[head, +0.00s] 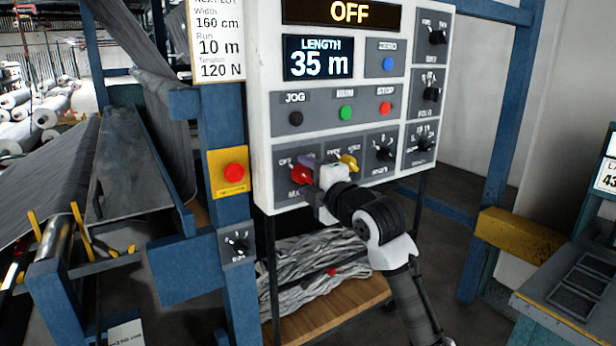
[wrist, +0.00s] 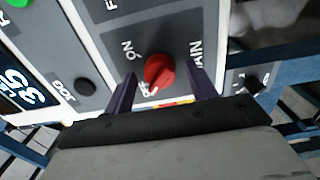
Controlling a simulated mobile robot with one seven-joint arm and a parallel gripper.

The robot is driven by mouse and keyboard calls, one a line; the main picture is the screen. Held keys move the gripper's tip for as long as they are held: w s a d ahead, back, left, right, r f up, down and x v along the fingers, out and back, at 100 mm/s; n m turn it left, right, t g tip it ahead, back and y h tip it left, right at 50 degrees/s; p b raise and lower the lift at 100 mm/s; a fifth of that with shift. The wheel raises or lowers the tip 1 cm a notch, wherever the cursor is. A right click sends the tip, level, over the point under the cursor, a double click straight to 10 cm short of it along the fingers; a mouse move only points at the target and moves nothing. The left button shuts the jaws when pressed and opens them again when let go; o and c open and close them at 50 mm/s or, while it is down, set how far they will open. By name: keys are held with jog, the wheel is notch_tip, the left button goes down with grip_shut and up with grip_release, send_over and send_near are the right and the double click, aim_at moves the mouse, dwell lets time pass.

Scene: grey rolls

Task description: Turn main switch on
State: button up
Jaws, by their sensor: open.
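The main switch is a red rotary knob (head: 301,175) at the lower left of the white control panel (head: 262,130), partly hidden by my gripper in the head view. In the wrist view the red knob (wrist: 160,70) sits between the two dark purple fingers of my gripper (wrist: 163,76), with a visible gap on each side. The fingers are open and straddle the knob. The knob's white mark points toward the OFF label, and ON is printed nearby. The top display (head: 345,12) reads OFF. In the head view my gripper (head: 309,178) is at the panel face.
A yellow knob (head: 349,162) is right of my gripper. Jog (head: 295,118), green (head: 346,112) and red (head: 385,108) buttons are above. A red emergency button (head: 233,173) on a yellow plate is on the blue post to the left. Black selector knobs (head: 385,154) are to the right.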

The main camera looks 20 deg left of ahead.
jog(key=c, duration=1)
jog(key=shift+m, duration=0.4)
jog(key=m, duration=0.3)
jog(key=shift+m+b, duration=0.35)
jog(key=shift+m, duration=0.05)
jog(key=m, duration=0.4)
jog(key=shift+m, duration=0.3)
jog(key=m+p, duration=0.1)
jog(key=m, duration=0.3)
jog(key=shift+p, duration=0.4)
jog(key=m+p, duration=0.1)
jog(key=m, duration=0.3)
jog(key=shift+m+p, duration=0.3)
